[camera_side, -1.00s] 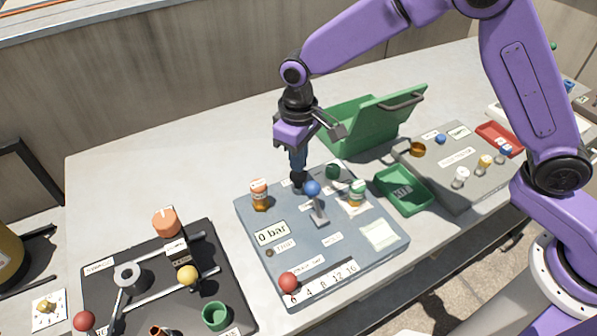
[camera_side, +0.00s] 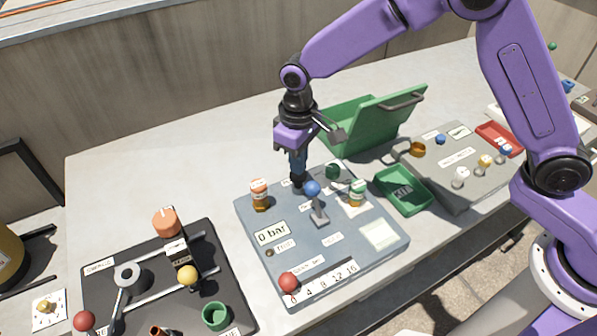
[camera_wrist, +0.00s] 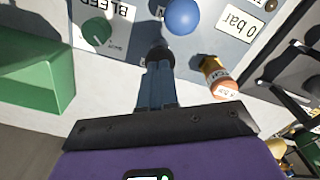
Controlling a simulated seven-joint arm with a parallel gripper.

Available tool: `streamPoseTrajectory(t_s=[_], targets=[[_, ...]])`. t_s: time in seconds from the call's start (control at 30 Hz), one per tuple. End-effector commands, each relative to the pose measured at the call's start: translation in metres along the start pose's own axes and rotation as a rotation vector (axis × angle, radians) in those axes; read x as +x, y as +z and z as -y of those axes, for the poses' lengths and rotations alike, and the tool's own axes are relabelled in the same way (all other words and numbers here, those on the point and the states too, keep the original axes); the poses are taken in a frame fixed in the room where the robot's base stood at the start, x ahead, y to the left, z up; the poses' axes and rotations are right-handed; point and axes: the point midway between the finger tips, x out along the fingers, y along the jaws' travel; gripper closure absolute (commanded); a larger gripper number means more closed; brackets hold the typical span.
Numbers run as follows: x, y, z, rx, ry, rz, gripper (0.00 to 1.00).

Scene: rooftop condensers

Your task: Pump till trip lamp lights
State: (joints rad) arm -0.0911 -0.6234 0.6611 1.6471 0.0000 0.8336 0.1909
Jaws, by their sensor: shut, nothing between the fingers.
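The blue-grey pump panel (camera_side: 250,215) lies on the bench. Its lever has a blue ball (camera_side: 313,188), which also shows in the wrist view (camera_wrist: 182,16). The display (camera_side: 272,233) reads 0 bar. A small dark round spot (camera_side: 269,253), apparently the trip lamp, looks unlit beside a label. A red ball (camera_side: 288,281) sits at the low end of a scale marked up to 16. A green knob (camera_side: 333,171) is at the back, near a BLEED label in the wrist view. My gripper (camera_side: 298,187) is shut and empty, pointing down just behind and left of the blue ball.
A green open-lidded box (camera_side: 365,118) and green tray (camera_side: 403,190) are behind and right. A black panel (camera_side: 100,275) with rails lies left. Bare bench lies behind left.

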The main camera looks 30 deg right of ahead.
Motion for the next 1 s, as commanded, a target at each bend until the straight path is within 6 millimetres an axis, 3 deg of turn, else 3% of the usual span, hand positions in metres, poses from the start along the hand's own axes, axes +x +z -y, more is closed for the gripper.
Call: streamPoseTrajectory(t_s=[1.0], targets=[[0.027, 0.0, 0.0, 0.0, 0.0, 0.002, 1.0]])
